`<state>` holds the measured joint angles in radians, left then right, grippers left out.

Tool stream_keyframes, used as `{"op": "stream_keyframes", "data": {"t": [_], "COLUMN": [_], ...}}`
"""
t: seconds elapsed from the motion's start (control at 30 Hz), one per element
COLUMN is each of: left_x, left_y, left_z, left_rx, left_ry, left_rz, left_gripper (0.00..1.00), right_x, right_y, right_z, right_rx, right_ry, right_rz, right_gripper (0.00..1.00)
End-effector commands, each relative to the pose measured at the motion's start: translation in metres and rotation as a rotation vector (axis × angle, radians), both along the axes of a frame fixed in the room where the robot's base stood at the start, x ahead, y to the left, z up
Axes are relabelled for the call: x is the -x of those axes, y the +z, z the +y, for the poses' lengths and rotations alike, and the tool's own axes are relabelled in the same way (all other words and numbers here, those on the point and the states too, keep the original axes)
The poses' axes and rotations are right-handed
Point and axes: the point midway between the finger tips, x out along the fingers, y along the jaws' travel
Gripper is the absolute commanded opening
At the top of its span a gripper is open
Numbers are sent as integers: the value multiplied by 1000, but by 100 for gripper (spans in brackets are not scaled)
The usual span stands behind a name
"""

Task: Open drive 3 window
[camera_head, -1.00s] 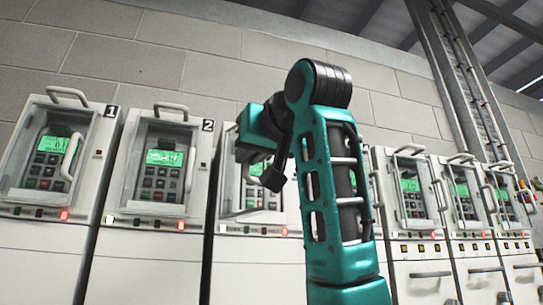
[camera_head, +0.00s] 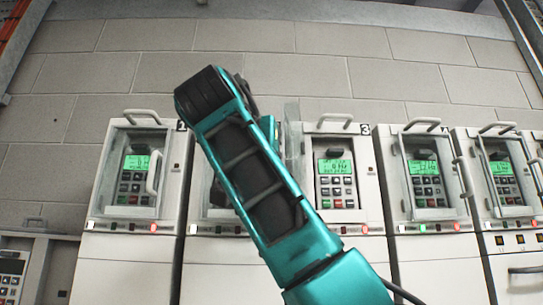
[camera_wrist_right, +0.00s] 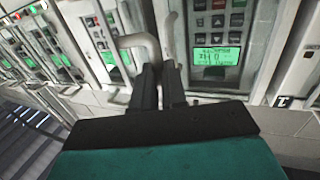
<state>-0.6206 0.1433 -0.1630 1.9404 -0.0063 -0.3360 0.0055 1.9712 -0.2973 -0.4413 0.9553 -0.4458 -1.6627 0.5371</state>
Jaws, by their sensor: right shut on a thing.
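Drive 3 (camera_head: 374,190) stands right of the middle in the head view, with its green display and keypad (camera_head: 335,178) uncovered. Its clear window (camera_head: 292,128) stands swung out at the left side of the panel, seen nearly edge-on and partly behind my right arm. In the right wrist view, my right gripper (camera_wrist_right: 158,75) is shut on a pale curved handle (camera_wrist_right: 138,42). A lit display (camera_wrist_right: 215,56) and keypad show beside it, upside down. In the head view my right arm hides the gripper and handle. My left gripper is not in view.
Drive 1 (camera_head: 108,200) is at the left with its window shut. My right arm covers most of drive 2 (camera_head: 200,205). Drive 4 (camera_head: 415,225) and another drive (camera_head: 490,220) stand to the right, windows shut. A block wall is behind.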

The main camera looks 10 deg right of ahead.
Motion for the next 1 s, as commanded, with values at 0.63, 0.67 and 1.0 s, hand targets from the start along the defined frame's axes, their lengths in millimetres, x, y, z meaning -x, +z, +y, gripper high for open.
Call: {"op": "stream_keyframes", "data": {"t": [0.63, 0.67, 1.0], "left_x": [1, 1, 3], "left_y": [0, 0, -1], "left_z": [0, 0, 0], "left_rx": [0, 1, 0], "left_ry": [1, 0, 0], "left_rz": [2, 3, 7], "left_gripper": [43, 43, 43], "right_x": [-4, -4, -4], "right_y": [-1, -1, -1], "right_z": [4, 4, 4], "right_rx": [-1, -1, -1], "right_ry": [-37, -37, -37], "right_rz": [3, 3, 2], "right_gripper": [0, 13, 37]}}
